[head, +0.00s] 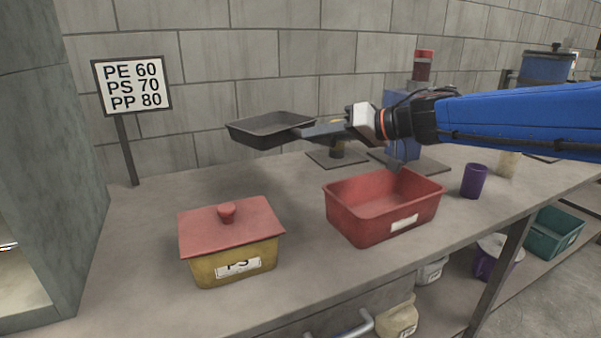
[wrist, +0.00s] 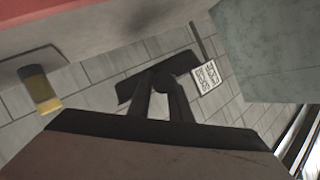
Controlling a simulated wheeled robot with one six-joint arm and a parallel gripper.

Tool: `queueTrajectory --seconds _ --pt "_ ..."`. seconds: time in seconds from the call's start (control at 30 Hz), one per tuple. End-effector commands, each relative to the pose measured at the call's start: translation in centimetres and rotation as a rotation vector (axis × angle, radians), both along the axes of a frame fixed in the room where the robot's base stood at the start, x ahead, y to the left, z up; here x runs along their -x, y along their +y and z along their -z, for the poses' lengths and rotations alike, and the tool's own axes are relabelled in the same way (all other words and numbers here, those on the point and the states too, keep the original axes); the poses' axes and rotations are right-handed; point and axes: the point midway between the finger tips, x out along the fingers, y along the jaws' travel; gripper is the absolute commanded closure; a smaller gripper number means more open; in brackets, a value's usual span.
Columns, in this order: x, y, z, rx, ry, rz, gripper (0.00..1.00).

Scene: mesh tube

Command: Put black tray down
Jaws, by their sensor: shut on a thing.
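The black tray (head: 268,128) is a shallow rectangular pan, held in the air above the back of the table, in front of the block wall. It looks empty and close to level. My gripper (head: 312,131) reaches in from the right and is shut on the tray's right edge. The fingertips are small and hard to see in the head view. In the wrist view, dark gripper parts (wrist: 162,90) show in the middle, but the exact grip on the tray is unclear there.
On the table (head: 140,285), a yellow box with a red lid (head: 230,240) stands front left and an open red bin (head: 383,206) front centre. A number sign (head: 133,84) stands back left. A purple cup (head: 473,181) is at right. The table below and left of the tray is clear.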

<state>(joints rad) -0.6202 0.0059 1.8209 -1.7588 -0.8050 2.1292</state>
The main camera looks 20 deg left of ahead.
Motion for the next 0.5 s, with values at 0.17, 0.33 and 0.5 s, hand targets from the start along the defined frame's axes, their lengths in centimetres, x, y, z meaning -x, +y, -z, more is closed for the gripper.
queueTrajectory --seconds 0.17,0.33,0.5 --pt "0.0 0.0 2.6 -0.001 0.001 0.000 1.00" --pt "0.0 0.0 3.9 0.000 0.001 -0.002 1.00" --pt "0.0 0.0 6.1 0.000 0.002 -0.002 1.00"
